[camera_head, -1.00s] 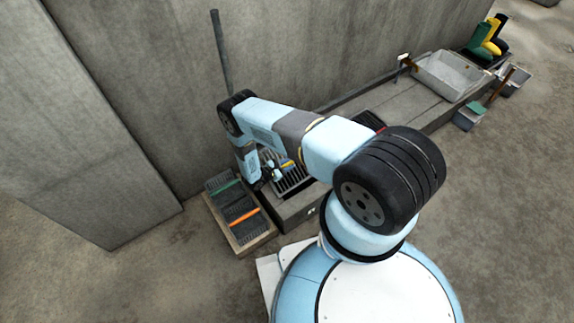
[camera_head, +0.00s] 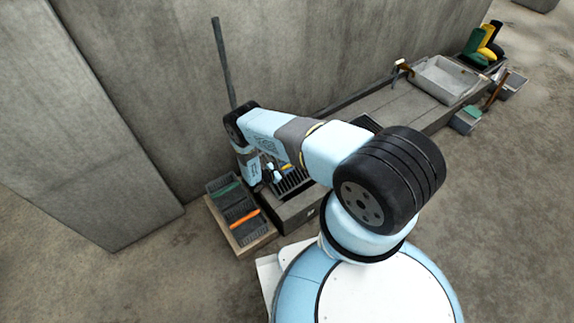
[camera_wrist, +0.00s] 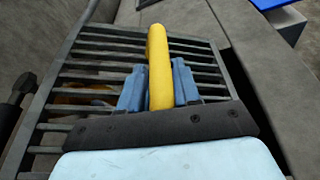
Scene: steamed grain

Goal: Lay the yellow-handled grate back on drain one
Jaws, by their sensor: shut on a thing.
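The yellow-handled grate (camera_wrist: 100,65) fills much of the wrist view, a dark slatted panel with a yellow bar handle (camera_wrist: 157,50) across its middle. My gripper (camera_wrist: 158,88) is shut on the handle, one blue finger on each side. In the head view the grate (camera_head: 292,181) shows at the near left end of the long concrete block, partly behind my arm. My gripper (camera_head: 271,172) is small there. Orange and brown patches show between the slats. I cannot tell whether the grate lies flush on the drain opening.
A wooden tray (camera_head: 240,244) with a green-handled and an orange-handled grate stands at the left. A grey pole (camera_head: 222,62) leans on the wall. A basin (camera_head: 446,78), boots (camera_head: 482,42) and dustpans (camera_head: 467,119) are at the far right. The floor in front is open.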

